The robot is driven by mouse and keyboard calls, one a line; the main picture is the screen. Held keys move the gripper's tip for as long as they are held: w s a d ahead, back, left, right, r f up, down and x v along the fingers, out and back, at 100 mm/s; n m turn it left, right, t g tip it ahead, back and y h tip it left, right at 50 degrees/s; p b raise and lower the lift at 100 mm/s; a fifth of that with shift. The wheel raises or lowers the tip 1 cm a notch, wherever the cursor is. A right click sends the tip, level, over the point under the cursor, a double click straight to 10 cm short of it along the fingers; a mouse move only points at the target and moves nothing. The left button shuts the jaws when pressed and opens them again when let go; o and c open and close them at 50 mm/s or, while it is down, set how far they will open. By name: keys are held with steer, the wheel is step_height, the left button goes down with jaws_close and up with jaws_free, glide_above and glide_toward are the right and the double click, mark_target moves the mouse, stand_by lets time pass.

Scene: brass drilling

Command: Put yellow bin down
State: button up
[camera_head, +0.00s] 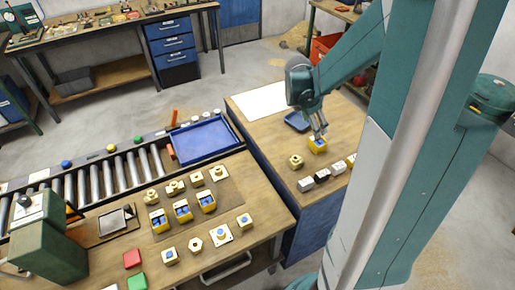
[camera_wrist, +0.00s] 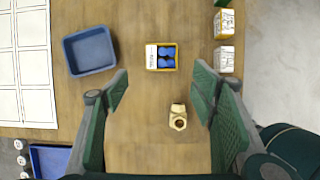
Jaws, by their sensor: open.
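A small yellow bin (camera_head: 317,148) stands on the wooden top of the right-hand workbench, just below my gripper (camera_head: 318,134). In the wrist view the yellow bin (camera_wrist: 161,69) looks upright on the wood, with blue pieces inside and a white label at its left end. The fingers of my gripper (camera_wrist: 160,88) are spread wide, with clear gaps between them and the bin. The bin appears beyond the fingertips, and nothing is held. Three similar yellow bins (camera_head: 182,213) with blue pieces stand on the near bench.
A brass fitting (camera_wrist: 178,118) lies close to the bin, between the fingers in the wrist view. A dark blue tray (camera_wrist: 90,50) and white sheet (camera_head: 262,101) are to the left. Small boxes (camera_wrist: 224,58) line the right edge. Bare wood surrounds the bin.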

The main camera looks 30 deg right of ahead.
steer(key=s+a+r+m+t+y, duration=0.1)
steer(key=s+a+r+m, duration=0.3)
steer(key=a, duration=0.7)
steer(key=s+a+r+m+t+y, duration=0.2)
steer(key=s+a+r+m, duration=0.3)
steer(key=a, duration=0.7)
steer(key=s+a+r+m+t+y, duration=0.1)
steer(key=s+a+r+m+t, duration=0.3)
steer(key=a+m, duration=0.4)
steer(key=shift+s+a+r+m, duration=0.3)
steer(key=shift+s+a+r, duration=0.55)
steer(key=shift+a, duration=1.4)
steer(key=shift+o, duration=0.5)
steer(key=shift+w+r, duration=0.15)
steer(key=shift+w, duration=0.1)
steer(key=w+a+f+n+g+b, duration=0.2)
steer(key=w+a+f+n, duration=0.2)
steer(key=f, duration=0.5)
steer(key=w+a+f+n+g+b, duration=0.2)
steer(key=w+a+f+n, duration=0.3)
steer(key=f+n, duration=0.3)
steer(key=w+a+f+n+g+b, duration=0.2)
steer(key=w+a+f+n+g, duration=0.1)
steer(key=f, duration=0.9)
steer(key=shift+w+a+n+b, duration=0.35)
steer(key=shift+w+a+n, duration=0.35)
steer(key=shift+w+n, duration=0.65)
